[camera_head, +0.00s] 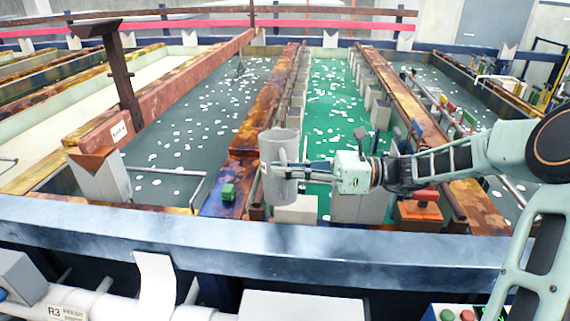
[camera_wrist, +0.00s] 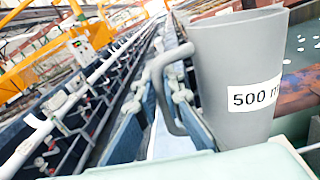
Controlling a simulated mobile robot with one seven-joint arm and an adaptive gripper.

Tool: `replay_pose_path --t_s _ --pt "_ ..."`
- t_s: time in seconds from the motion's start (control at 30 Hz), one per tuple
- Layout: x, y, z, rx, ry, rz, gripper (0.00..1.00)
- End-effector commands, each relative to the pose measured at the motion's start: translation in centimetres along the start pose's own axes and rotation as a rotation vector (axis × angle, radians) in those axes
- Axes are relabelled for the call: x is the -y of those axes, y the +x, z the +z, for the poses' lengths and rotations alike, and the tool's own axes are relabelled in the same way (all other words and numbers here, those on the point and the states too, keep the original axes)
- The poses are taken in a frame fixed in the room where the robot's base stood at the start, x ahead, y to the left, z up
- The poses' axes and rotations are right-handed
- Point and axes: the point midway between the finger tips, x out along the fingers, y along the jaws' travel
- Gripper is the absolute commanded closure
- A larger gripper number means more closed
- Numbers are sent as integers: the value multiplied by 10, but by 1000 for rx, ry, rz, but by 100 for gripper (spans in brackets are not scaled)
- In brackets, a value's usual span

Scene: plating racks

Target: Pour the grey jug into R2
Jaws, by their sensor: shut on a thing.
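The grey jug (camera_head: 280,150) is held up over the near end of the tanks and looks about upright in the head view. My gripper (camera_head: 300,171) comes from the right and is shut on it. In the wrist view the jug (camera_wrist: 232,75) fills the right side, with a "500 m" label partly cut off and its handle to the left. The jug's contents are hidden. I can read no R2 mark; a label with R3 (camera_head: 54,312) shows at the bottom left.
A green-liquid tank (camera_head: 335,100) lies behind the jug, with grey-liquid tanks (camera_head: 200,125) to the left and right (camera_head: 440,85). Rusty beams (camera_head: 268,105) separate them. A blue-grey front rail (camera_head: 250,245) crosses below.

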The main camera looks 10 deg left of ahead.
Motion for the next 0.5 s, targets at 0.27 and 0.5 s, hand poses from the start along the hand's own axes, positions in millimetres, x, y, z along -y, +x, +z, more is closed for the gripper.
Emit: replay_pose_path --t_s 0.27,0.5 --pt "13 3 12 -12 82 0 100" --pt "11 3 19 -25 152 -1 100"
